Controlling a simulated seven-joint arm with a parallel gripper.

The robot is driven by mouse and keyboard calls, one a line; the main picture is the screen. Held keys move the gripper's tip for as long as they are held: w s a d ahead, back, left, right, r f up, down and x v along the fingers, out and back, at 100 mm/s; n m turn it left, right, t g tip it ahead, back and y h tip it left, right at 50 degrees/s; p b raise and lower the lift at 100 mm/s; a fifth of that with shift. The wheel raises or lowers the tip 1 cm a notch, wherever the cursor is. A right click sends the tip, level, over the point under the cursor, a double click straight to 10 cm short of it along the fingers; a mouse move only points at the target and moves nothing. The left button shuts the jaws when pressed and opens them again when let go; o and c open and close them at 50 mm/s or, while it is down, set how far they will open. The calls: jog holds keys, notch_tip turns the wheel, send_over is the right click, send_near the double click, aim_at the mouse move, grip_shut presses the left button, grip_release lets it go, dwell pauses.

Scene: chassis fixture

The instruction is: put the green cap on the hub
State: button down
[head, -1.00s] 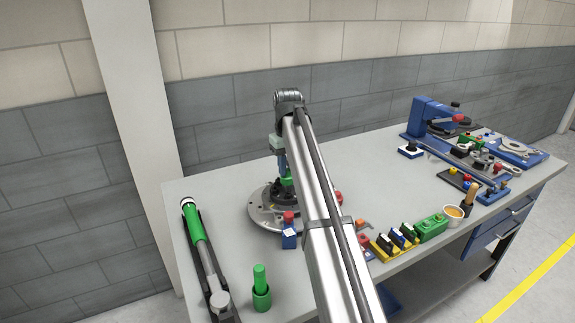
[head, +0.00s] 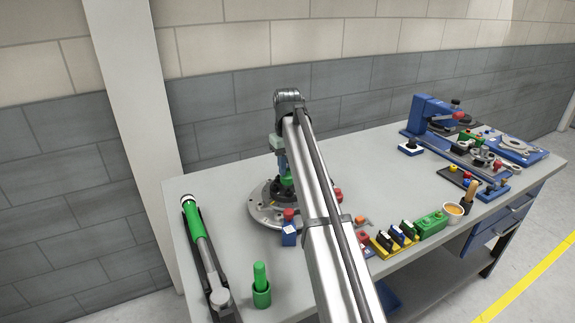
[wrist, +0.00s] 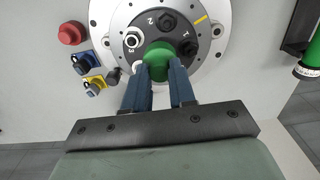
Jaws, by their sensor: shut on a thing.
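The green cap (wrist: 159,58) is between the fingertips of my gripper (wrist: 160,76) in the wrist view, and the fingers are shut on it. It covers the middle of the hub (wrist: 172,24), a dark disc with numbered bolts on a round grey metal plate (wrist: 215,52). In the head view the green cap (head: 287,181) shows beside my arm, low over the hub (head: 268,192). My gripper (head: 283,172) points down there. Whether the cap touches the hub or hovers just above it I cannot tell.
A green-handled tool (head: 196,222) lies at the left of the bench. A red-topped blue block (head: 289,232) is close to the plate. Several colored parts (head: 395,236) line the front edge.

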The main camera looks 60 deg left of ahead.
jog(key=shift+f, duration=0.4)
dwell(0.5)
jog(key=c, duration=1.2)
grip_release()
jog(key=shift+c, duration=0.2)
jog(key=shift+r, duration=0.2)
jog(key=shift+r, duration=1.35)
jog(key=shift+o, duration=0.2)
jog(key=o, duration=0.5)
jog(key=shift+r, duration=0.1)
jog(key=shift+r, duration=2.1)
